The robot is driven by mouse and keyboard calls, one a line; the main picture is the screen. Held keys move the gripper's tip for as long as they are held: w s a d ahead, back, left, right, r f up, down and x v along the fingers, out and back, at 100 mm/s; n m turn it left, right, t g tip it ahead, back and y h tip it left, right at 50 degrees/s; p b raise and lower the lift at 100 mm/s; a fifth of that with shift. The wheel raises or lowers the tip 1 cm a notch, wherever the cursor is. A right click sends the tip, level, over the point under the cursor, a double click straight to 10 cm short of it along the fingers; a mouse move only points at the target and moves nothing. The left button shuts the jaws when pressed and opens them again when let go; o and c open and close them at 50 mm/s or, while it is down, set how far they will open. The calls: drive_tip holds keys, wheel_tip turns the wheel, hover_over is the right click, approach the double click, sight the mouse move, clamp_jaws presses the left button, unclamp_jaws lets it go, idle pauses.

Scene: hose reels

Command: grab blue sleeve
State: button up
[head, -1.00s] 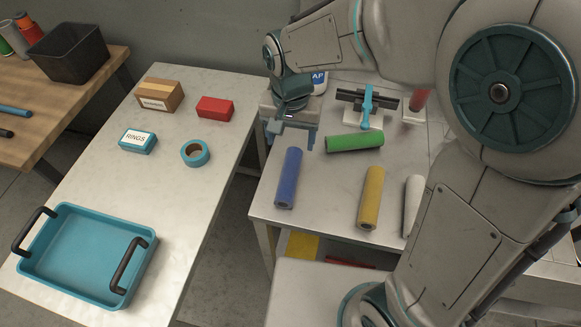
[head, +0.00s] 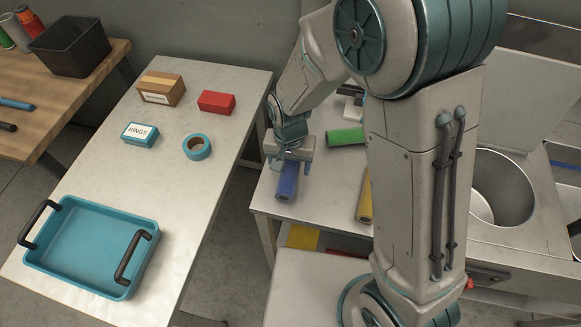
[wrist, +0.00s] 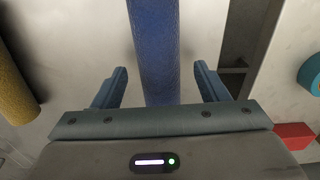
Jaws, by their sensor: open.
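The blue sleeve (head: 287,184) lies on the right-hand white table, near its left edge. My gripper (head: 289,166) is over the sleeve's far end and hides that part in the head view. In the wrist view the blue sleeve (wrist: 154,50) runs lengthwise between the two open fingers of my gripper (wrist: 160,88). A gap shows on each side of the sleeve, so neither finger appears to touch it. I cannot tell the exact height of the fingers over the table.
A green sleeve (head: 346,137) lies just right of my gripper, and a yellow sleeve (head: 364,198) is partly hidden by my arm. The left table holds a teal tray (head: 62,273), tape roll (head: 197,147), red box (head: 216,102), RINGS box (head: 140,134) and cardboard box (head: 161,90).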

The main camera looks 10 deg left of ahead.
drive_tip(key=shift+f, duration=0.75)
drive_tip(key=c, duration=1.1)
drive_tip(key=shift+r, duration=0.2)
